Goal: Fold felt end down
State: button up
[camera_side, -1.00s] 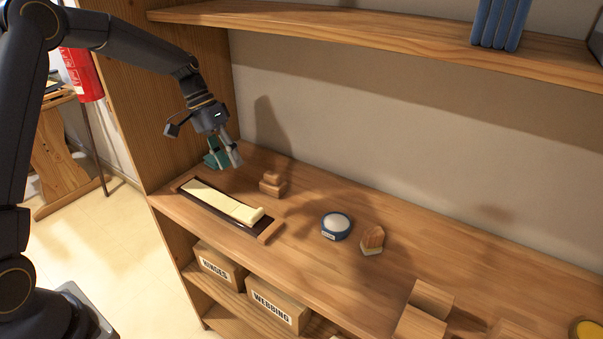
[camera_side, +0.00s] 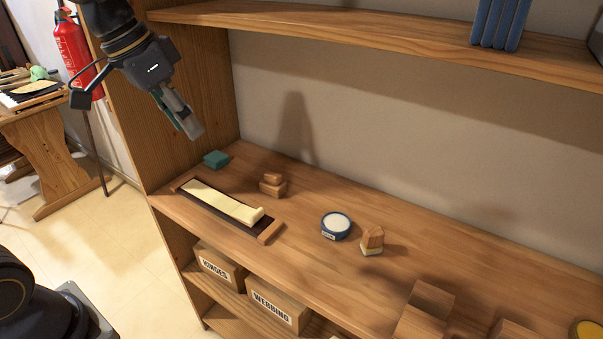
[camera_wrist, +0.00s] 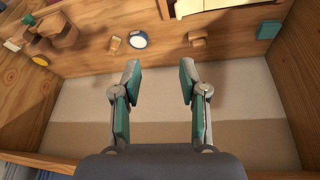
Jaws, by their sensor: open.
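A cream felt strip (camera_side: 222,201) lies along a dark tray (camera_side: 240,223) with wooden ends on the shelf. Its right end (camera_side: 258,214) is raised in a small curl or fold. Part of the felt shows at the top edge of the wrist view (camera_wrist: 195,6). My gripper (camera_side: 192,130) is raised above the left part of the shelf, clear of the felt and tray. In the wrist view my gripper (camera_wrist: 160,70) has its green-padded fingers spread with nothing between them. A teal block (camera_side: 216,159) sits on the shelf behind the tray's left end, apart from the fingers.
Stacked wooden blocks (camera_side: 272,184) stand behind the tray. A round blue tin (camera_side: 335,225) and a cream-based wooden block (camera_side: 372,241) stand to the right, with larger wooden blocks (camera_side: 425,307) beyond. An upper shelf (camera_side: 380,32) overhangs the back. A side panel (camera_side: 190,90) bounds the left.

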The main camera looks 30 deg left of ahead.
jog(key=s+t, duration=0.2)
jog(key=s, duration=0.5)
jog(key=n+g, duration=0.2)
jog(key=g, duration=0.3)
send_over(256, 212)
jog(key=a, duration=0.2)
notch_tip(256, 212, down, 11)
jog(key=shift+g, duration=0.4)
jog(key=f, duration=0.6)
jog(key=d+f, duration=0.1)
jog(key=f, duration=0.5)
jog(key=d+f, duration=0.1)
jog(key=f, duration=0.6)
jog(key=shift+c, duration=0.2)
grip_shut()
